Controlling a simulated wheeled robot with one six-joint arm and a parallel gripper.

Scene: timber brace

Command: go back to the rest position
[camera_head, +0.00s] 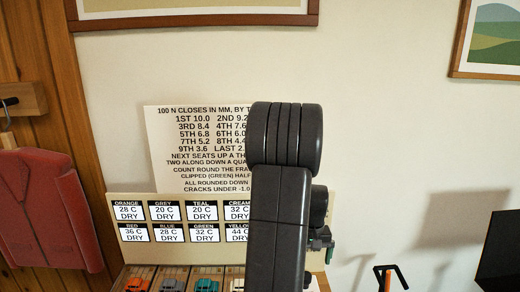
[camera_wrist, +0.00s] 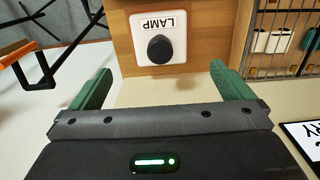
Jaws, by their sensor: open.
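My gripper (camera_wrist: 160,70) is open and empty in the wrist view, with its two green fingers wide apart. Past the fingers is a wooden panel with a white plate marked LAMP (camera_wrist: 178,22) and a black knob (camera_wrist: 160,49). I cannot tell how far the knob is from the fingertips. In the head view my dark arm stands upright in front of the wall and hides most of the gripper; a small green part shows at its right side.
A printed sheet (camera_head: 195,150) and a board of colour labels (camera_head: 160,206) stand behind my arm. Coloured items (camera_head: 208,285) sit in slots below. A red padded thing (camera_head: 45,205) hangs left. A dark panel (camera_head: 498,255) is at right. A wire rack (camera_wrist: 290,35) shows in the wrist view.

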